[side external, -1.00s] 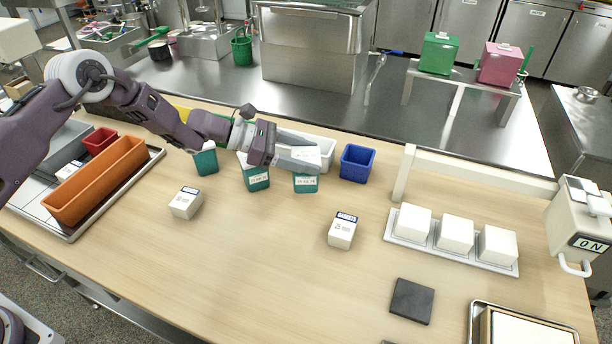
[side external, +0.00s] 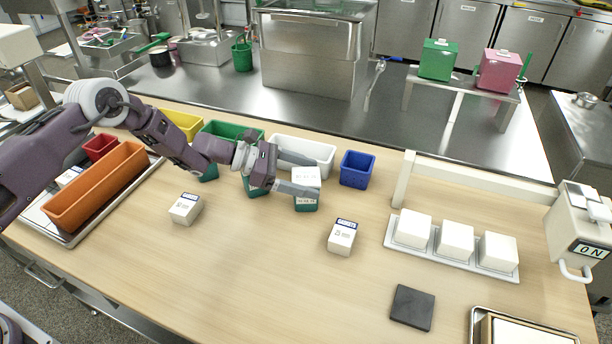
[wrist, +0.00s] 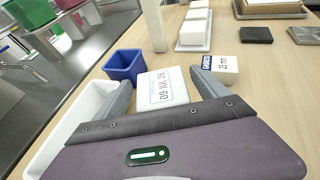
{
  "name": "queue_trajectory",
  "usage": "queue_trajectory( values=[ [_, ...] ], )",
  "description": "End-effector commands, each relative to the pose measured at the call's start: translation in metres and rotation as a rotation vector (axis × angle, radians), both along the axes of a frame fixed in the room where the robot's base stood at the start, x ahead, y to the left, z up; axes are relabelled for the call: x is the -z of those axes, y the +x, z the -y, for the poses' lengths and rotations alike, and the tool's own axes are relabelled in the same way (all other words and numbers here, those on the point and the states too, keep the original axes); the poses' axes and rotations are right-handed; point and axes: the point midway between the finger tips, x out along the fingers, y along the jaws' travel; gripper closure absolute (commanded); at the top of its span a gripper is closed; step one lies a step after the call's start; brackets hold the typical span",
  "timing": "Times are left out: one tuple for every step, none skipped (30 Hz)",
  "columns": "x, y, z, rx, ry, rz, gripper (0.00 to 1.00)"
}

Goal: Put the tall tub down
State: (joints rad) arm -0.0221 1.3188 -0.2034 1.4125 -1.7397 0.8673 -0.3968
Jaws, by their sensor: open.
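The tall tub is a teal tub with a white, printed top (side external: 306,177). It stands upright on the wooden table, in front of the white bin. Its white printed top also shows in the wrist view (wrist: 163,88). My gripper (side external: 306,174) is open, with one finger on the far side of the tub and one on the near side. In the wrist view the fingers of my gripper (wrist: 164,80) flank the white top with gaps visible. Part of the tub's side is hidden by the near finger.
Other teal tubs (side external: 256,187) stand left, partly behind my wrist. A blue bin (side external: 357,169) and a white bin (side external: 318,151) stand behind. Small white boxes (side external: 342,237) (side external: 186,209) sit in front. A tray (side external: 400,242) holds white blocks. The table's front middle is clear.

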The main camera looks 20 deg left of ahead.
Motion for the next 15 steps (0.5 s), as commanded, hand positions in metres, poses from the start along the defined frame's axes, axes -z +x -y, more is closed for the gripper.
queue_trajectory(
  values=[
    [-0.003, 0.000, -0.001, -0.001, 0.000, 0.001, 0.17],
    [-0.005, -0.001, -0.005, -0.002, 0.000, 0.001, 0.17],
    [-0.007, -0.003, -0.012, -0.004, 0.001, -0.001, 0.17],
    [-0.010, -0.006, -0.018, -0.005, 0.000, -0.001, 0.17],
    [-0.014, -0.008, -0.025, -0.004, 0.000, 0.001, 0.17],
    [-0.018, -0.013, -0.035, -0.004, 0.000, 0.000, 0.17],
    [-0.021, -0.015, -0.043, -0.005, 0.000, 0.000, 0.17],
    [-0.024, -0.019, -0.050, -0.005, 0.000, 0.000, 0.17],
    [-0.029, -0.023, -0.059, -0.004, 0.000, 0.001, 0.17],
    [-0.032, -0.026, -0.066, -0.004, 0.000, 0.001, 0.17],
    [-0.034, -0.028, -0.072, -0.004, 0.000, 0.001, 0.17],
    [-0.038, -0.032, -0.080, -0.004, 0.001, 0.000, 0.17],
    [-0.040, -0.034, -0.085, -0.003, 0.000, 0.000, 0.17],
    [-0.042, -0.036, -0.089, -0.003, -0.001, 0.001, 0.17],
    [-0.044, -0.038, -0.094, -0.002, 0.000, 0.001, 0.17]
  ],
)
